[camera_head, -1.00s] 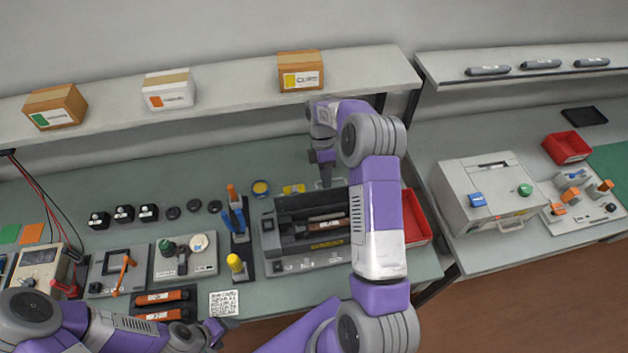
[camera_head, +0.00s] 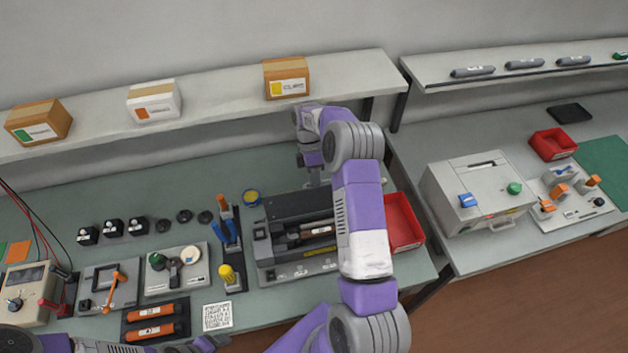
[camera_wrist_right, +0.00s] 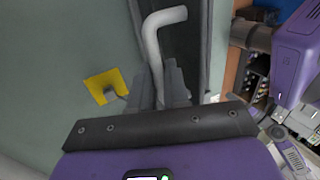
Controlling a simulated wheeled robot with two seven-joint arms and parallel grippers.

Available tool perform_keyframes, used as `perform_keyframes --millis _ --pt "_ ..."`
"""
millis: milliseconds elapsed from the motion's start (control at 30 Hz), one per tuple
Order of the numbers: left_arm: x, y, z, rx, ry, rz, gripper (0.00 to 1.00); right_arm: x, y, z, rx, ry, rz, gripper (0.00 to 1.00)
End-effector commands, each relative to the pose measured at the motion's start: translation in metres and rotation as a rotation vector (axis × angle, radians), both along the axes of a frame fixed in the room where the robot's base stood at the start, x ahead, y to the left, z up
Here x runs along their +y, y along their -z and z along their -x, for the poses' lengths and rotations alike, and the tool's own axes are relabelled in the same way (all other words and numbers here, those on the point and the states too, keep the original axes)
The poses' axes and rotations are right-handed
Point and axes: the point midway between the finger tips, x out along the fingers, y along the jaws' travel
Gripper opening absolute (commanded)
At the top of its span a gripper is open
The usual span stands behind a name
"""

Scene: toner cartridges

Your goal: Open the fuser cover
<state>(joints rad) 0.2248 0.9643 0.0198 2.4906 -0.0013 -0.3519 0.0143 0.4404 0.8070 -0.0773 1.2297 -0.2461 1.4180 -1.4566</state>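In the head view my right gripper (camera_head: 312,180) points down at the back of the unit. My left gripper (camera_head: 208,343) is low at the bottom edge, mostly cut off.
A red bin (camera_head: 403,222) stands just right of the unit. A tool rack (camera_head: 228,245) with blue, orange and yellow handles is at its left. A yellow label (camera_wrist_right: 105,86) lies on the bench beside the handle. A shelf (camera_head: 210,108) with boxes overhangs the back.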

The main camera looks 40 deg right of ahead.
Motion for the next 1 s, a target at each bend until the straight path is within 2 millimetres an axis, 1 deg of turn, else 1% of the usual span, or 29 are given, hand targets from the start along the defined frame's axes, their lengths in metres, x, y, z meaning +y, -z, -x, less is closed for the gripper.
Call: perform_keyframes --millis 33,133,367,467,567,800,900,1000 --pt "0.0 0.0 0.0 0.0 0.0 0.0 0.67 0.0 0.004 0.003 0.01 0.0 -0.003 0.23" --pt "0.0 0.0 0.0 0.0 0.0 0.0 0.67 0.0 0.002 0.002 0.006 0.001 -0.001 0.38" --pt "0.0 0.0 0.0 0.0 0.0 0.0 0.67 0.0 0.0 0.0 0.0 0.003 0.0 0.38" --pt "0.0 0.0 0.0 0.0 0.0 0.0 0.67 0.0 -0.004 -0.001 -0.002 0.004 0.0 0.38" --pt "0.0 0.001 0.0 0.0 0.0 0.0 0.67 0.0 -0.014 -0.001 -0.005 0.004 0.002 0.38" --pt "0.0 0.003 0.0 0.0 0.0 0.0 0.67 0.0 -0.061 -0.001 -0.004 0.004 0.002 0.38" --pt "0.0 0.003 0.0 0.0 0.0 0.0 0.67 0.0 -0.078 0.0 -0.002 0.003 0.001 0.38" --pt "0.0 0.003 0.0 0.0 0.0 0.0 0.67 0.0 -0.091 0.0 -0.001 0.003 0.001 0.38"
